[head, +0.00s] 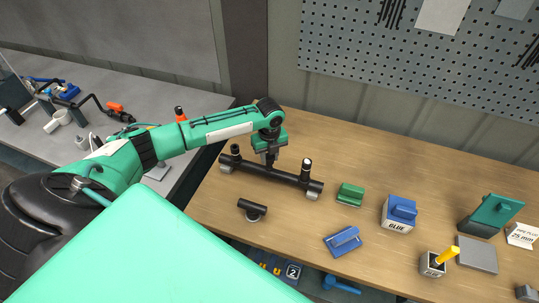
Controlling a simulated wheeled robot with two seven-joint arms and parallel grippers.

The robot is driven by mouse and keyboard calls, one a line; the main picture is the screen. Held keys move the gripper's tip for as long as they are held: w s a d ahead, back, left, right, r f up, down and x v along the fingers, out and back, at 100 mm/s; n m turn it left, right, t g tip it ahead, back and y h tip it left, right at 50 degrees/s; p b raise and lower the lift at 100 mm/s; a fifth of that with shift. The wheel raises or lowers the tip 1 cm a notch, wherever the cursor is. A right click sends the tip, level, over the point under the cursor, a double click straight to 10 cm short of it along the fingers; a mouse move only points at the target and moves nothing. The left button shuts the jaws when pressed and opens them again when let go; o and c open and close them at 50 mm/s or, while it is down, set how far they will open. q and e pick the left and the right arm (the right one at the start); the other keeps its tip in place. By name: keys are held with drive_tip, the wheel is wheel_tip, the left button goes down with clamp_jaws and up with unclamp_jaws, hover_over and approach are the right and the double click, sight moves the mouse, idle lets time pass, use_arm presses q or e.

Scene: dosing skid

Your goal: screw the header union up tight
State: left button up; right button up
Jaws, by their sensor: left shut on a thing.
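The black header pipe (285,177) lies across the left part of the wooden bench on light grey supports. Upright stubs with pale bands rise near its left end (235,150) and its right end (306,166). My left gripper (270,156) points down over the middle of the header, between these stubs. It is shut on a small dark part there, which appears to be the header union; the jaws hide most of it. I cannot tell how far the thread is engaged. My right gripper is out of view.
A black tee (252,209) lies in front of the header. A pegboard stands behind.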

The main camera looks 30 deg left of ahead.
sight(269, 156)
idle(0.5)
use_arm(q)
drive_tip(key=shift+p, duration=0.3)
drive_tip(key=shift+f, duration=0.45)
drive_tip(key=shift+f+b, duration=0.6)
drive_tip(key=o, duration=1)
wheel_tip(269, 156, up, 14)
drive_tip(key=b, duration=0.4)
drive_tip(key=shift+f, duration=0.1)
